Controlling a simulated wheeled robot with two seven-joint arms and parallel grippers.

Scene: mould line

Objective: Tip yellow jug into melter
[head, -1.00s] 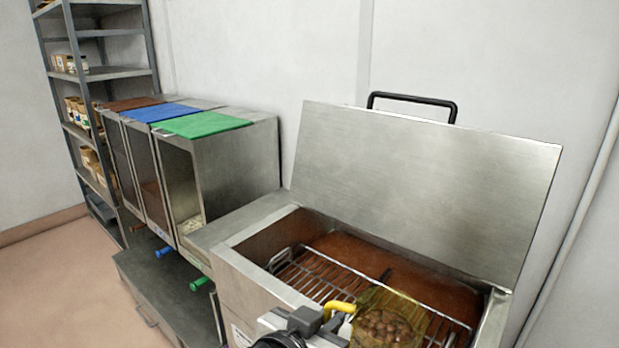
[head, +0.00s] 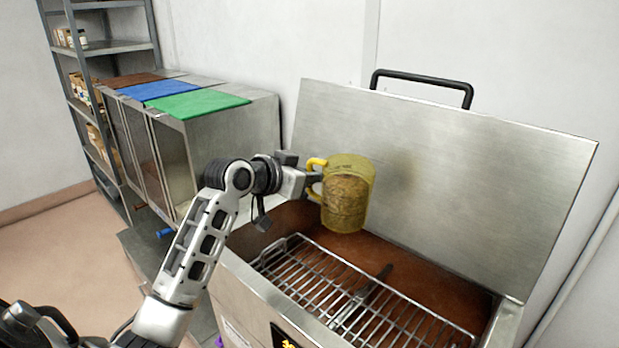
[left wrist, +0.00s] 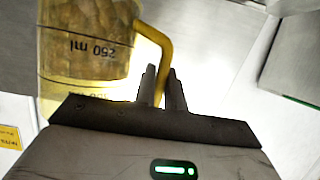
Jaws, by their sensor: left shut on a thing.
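The yellow see-through jug (head: 346,194) is held in the air above the far left part of the open melter. It is nearly upright, with brown pieces inside. My left gripper (head: 314,179) is shut on the jug's yellow handle, at the jug's left side. The left wrist view shows the jug (left wrist: 85,50) with a printed 250 ml mark and the gripper (left wrist: 163,88) closed on its handle. The melter (head: 262,302) is a steel tank with its lid (head: 450,170) raised. A wire rack (head: 345,300) lies over brown contents. My right gripper is not in view.
Steel dispensers with brown, blue and green lids (head: 200,105) stand to the left of the melter. A shelf unit (head: 100,48) stands behind them. The raised lid is close behind the jug.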

